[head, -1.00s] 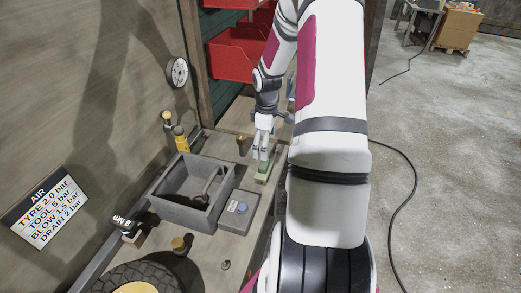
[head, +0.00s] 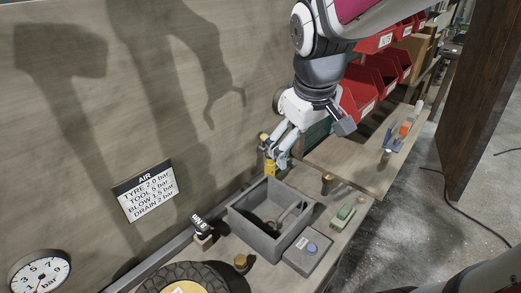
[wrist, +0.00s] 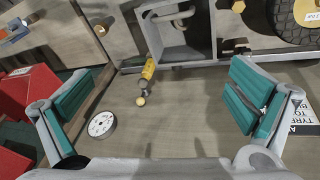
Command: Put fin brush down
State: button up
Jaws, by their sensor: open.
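A small green block-like piece with a pale edge, which looks like the fin brush (head: 343,216), lies on the bench right of the grey bin. Nothing holds it. I cannot make it out in the wrist view. My gripper (head: 278,160) is up at the back of the bench, near the wall and beyond the bin, well apart from the green piece. In the wrist view my gripper (wrist: 165,100) has its teal-padded fingers wide apart with nothing gripped. A yellow fitting with a round knob (wrist: 149,68) shows between them; it also stands behind the bin (head: 269,167).
The grey bin (head: 240,219) holds a dark long-handled tool. A grey box with a blue button (head: 309,255) sits beside it. A tyre (head: 180,281) is at the front. Red bins (head: 357,101) and a shelf with small items (head: 335,160) stand to the right.

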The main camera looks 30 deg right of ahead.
jog(key=s+a+r+m+t+y, duration=0.1)
jog(key=s+a+r, duration=0.3)
jog(key=s+a, duration=0.5)
jog(key=shift+s+a+t+y, duration=0.35)
jog(key=shift+s+t+y, duration=0.15)
jog(key=shift+t, duration=0.2)
dwell(0.4)
